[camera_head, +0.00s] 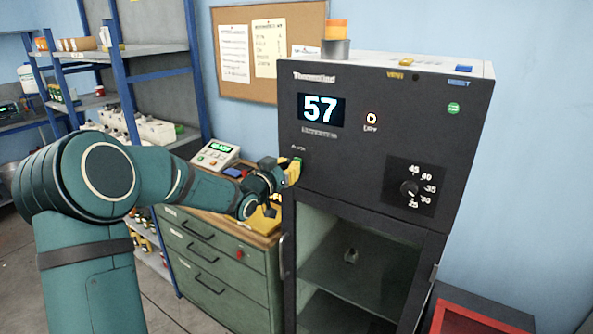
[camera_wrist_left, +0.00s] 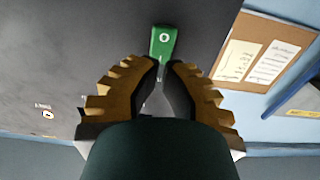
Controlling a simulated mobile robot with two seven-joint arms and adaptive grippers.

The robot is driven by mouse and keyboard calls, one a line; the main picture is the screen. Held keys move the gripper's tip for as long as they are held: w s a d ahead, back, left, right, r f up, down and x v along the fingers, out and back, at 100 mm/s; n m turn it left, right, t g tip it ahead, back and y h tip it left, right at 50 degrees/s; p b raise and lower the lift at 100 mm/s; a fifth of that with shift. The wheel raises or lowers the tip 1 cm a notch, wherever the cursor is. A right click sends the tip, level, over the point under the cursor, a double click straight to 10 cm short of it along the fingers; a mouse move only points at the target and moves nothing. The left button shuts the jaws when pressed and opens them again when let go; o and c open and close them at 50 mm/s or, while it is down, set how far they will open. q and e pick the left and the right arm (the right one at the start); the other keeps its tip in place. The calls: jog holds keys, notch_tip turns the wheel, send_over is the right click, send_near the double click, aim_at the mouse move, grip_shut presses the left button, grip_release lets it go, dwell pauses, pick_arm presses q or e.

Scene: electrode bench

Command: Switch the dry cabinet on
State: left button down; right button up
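The dry cabinet (camera_head: 383,130) is a tall dark box with a glass door (camera_head: 360,262) below its panel. Its lit display (camera_head: 321,110) reads 57. A green switch with a white round mark (camera_wrist_left: 163,43) shows on the dark panel in the wrist view, just beyond my left fingertips. My right gripper is not in view.
A knob with a number scale (camera_head: 409,188) and a small round button (camera_head: 371,118) are on the panel. A green drawer bench (camera_head: 215,262) stands left of the cabinet with a small meter (camera_head: 215,155) on it. A red-edged box (camera_head: 470,318) is at lower right.

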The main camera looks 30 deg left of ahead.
pick_arm(q)
jog(key=shift+s+a+b, duration=0.2)
jog(key=shift+s+b, duration=0.4)
jog(key=shift+s, duration=2.2)
jog(key=s+d+f+n+g+h+b, duration=0.1)
jog(key=d+f+g, duration=0.1)
jog(key=d+f, duration=0.5)
jog(key=s+d+f+n+g, duration=0.1)
jog(key=s+d+f+g, duration=0.15)
jog(key=f, duration=0.85)
jog(key=s+d+f+n+g+h+b, duration=0.1)
jog(key=d+f+g, duration=0.3)
jog(key=f, duration=0.5)
jog(key=s+d+f+g, duration=0.3)
jog(key=s+d+f, duration=0.4)
jog(key=s+f, duration=0.2)
jog(key=s+d+f+g+b, duration=0.1)
jog(key=s+d+f+g, duration=0.3)
jog(key=s+d+f, duration=0.3)
jog(key=s+f, duration=0.2)
jog(key=s, duration=0.2)
jog(key=shift+s+h, duration=0.15)
jog(key=shift+h, duration=0.15)
